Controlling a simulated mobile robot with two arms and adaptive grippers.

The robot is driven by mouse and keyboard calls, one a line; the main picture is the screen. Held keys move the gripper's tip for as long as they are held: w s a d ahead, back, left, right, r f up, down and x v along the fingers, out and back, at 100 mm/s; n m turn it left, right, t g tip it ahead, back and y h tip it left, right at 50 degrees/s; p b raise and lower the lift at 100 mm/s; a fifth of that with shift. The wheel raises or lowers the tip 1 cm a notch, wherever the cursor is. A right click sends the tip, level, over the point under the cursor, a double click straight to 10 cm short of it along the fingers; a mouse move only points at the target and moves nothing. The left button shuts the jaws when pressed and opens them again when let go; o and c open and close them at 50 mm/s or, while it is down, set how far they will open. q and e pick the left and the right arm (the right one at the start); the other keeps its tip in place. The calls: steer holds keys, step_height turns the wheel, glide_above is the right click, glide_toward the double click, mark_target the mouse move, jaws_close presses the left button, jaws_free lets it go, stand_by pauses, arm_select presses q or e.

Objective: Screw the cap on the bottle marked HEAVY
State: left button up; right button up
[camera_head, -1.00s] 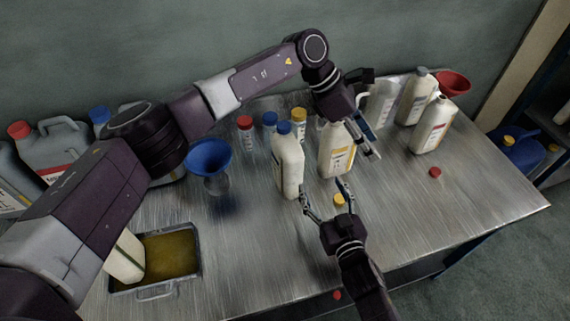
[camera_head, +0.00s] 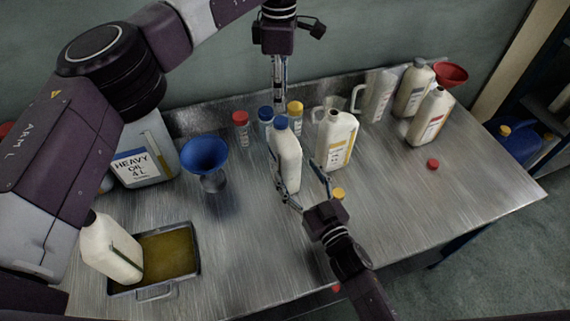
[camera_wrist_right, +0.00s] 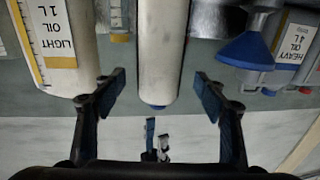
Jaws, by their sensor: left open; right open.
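A white bottle (camera_head: 287,163) with a blue cap (camera_head: 281,123) on its top stands upright mid-table; its label is turned away from view. In the right wrist view the same bottle (camera_wrist_right: 160,60) appears upside down between my right fingers, cap (camera_wrist_right: 156,106) downward. My right gripper (camera_head: 295,178) is open, its fingers on both sides of this bottle; contact cannot be told. My left gripper (camera_head: 280,100) is open, pointing down just above the blue cap; it also shows in the right wrist view (camera_wrist_right: 156,135). A large jug (camera_head: 145,158) at the left is labelled HEAVY OIL 4 L.
A yellow-striped bottle (camera_head: 337,140), labelled LIGHT OIL in the wrist view, stands close right. A loose yellow cap (camera_head: 339,193) and red cap (camera_head: 433,164) lie on the table. A blue funnel (camera_head: 205,155) and an oil tray (camera_head: 197,262) are left. The front middle is clear.

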mark_target(286, 154)
steer(key=x, duration=0.7)
steer(key=shift+w+a, duration=0.1)
steer(key=shift+w, duration=0.05)
steer(key=shift+c, duration=0.5)
